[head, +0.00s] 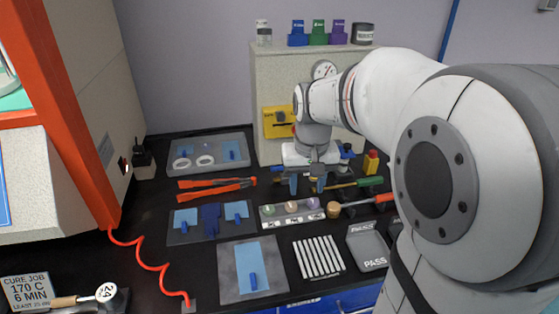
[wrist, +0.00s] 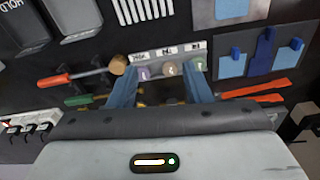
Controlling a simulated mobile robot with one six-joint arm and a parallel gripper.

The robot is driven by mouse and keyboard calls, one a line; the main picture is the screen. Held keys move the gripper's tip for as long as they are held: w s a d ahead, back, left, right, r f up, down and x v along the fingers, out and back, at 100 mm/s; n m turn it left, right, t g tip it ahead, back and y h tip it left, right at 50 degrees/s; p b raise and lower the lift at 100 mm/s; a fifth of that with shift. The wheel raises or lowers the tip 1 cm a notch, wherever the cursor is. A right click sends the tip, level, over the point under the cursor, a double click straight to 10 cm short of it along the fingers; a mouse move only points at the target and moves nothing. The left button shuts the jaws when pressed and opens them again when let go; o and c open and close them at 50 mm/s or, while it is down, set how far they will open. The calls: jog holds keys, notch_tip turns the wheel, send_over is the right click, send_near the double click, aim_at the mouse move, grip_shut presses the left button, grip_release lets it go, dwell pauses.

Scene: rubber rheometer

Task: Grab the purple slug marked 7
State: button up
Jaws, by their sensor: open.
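A purple slug (head: 313,204) sits at the right end of a pale grey rack (head: 268,223) in the head view. In the wrist view the purple slug (wrist: 144,73) is at the left of the row, with a small light mark too small to read surely. A beige slug (head: 291,206) and a greenish slug (head: 268,210) share the rack. My gripper (head: 304,189) is open and empty, just behind and above the rack. In the wrist view, my gripper's blue fingers (wrist: 161,68) straddle the row, the left finger near the purple slug.
A wooden-ended tool (head: 334,210) lies close beside the rack's purple end. A green-handled tool (head: 369,182) lies behind it. Orange tongs (head: 217,187), a mat with blue pieces (head: 181,232), white strips (head: 318,257) and a PASS tray (head: 368,247) surround the rack.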

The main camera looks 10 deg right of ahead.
jog(key=m+g+b, duration=0.1)
jog(key=b, duration=0.3)
send_near(313, 201)
jog(key=shift+s+d+f, duration=0.1)
jog(key=shift+s+f, duration=0.15)
jog(key=shift+f, duration=0.05)
notch_tip(313, 201, down, 7)
jog(key=shift+w+f+b, duration=0.1)
jog(key=shift+w+b, duration=0.1)
jog(key=shift+b, duration=0.15)
jog(key=shift+f, duration=0.4)
jog(key=shift+c, duration=0.6)
jog(key=c, duration=0.6)
